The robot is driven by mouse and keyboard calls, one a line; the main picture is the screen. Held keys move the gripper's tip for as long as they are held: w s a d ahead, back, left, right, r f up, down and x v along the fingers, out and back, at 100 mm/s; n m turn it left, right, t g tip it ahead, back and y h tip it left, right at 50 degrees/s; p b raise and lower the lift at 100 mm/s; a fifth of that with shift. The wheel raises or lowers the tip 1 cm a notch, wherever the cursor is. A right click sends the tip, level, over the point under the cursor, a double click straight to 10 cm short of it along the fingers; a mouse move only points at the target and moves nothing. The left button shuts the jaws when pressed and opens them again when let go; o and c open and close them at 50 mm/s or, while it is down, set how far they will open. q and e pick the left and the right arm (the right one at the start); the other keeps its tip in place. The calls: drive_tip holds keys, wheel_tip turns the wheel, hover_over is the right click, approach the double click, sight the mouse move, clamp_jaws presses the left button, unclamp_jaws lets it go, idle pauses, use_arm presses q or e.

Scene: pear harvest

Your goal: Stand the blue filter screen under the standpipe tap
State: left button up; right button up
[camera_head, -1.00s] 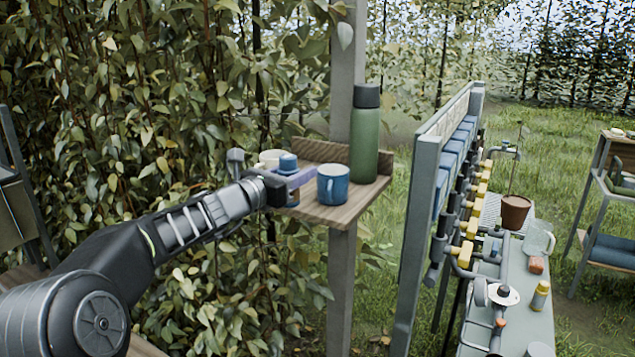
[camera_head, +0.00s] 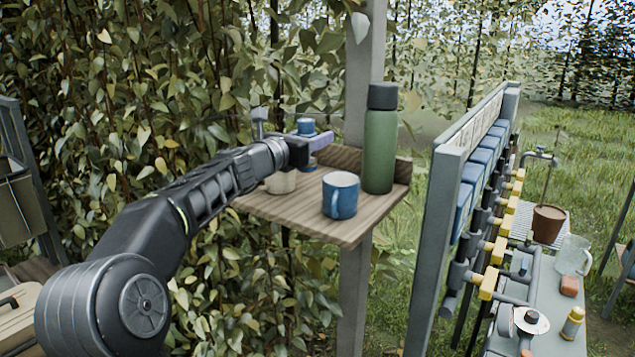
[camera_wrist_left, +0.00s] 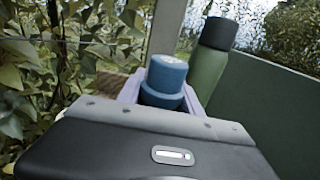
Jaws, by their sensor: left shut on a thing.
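The blue filter screen (camera_head: 306,127) is a small blue stepped cylinder. My left gripper (camera_head: 318,143) is shut on it and holds it upright above the wooden shelf (camera_head: 310,218). In the left wrist view the blue filter screen (camera_wrist_left: 166,82) stands between the pale purple fingers, its lower part hidden by the gripper body. The standpipe tap (camera_head: 541,153) is at the right, behind the pipe board, above a ribbed tray (camera_head: 522,222). My right gripper is not in view.
On the shelf are a blue mug (camera_head: 341,196), a cream mug (camera_head: 281,181) and a green flask (camera_head: 380,140) by the post. The pipe board (camera_head: 440,220) stands to the right. Beyond it are a brown pot (camera_head: 548,224) and a glass jug (camera_head: 573,256) on a bench.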

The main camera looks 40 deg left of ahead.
use_arm(q)
wheel_tip(320, 180, down, 4)
drive_tip(key=shift+f+b, duration=0.1)
drive_tip(key=shift+b, duration=0.35)
drive_tip(key=shift+f+b, duration=0.5)
drive_tip(key=shift+f, duration=1.4)
drive_tip(key=o, duration=1.1)
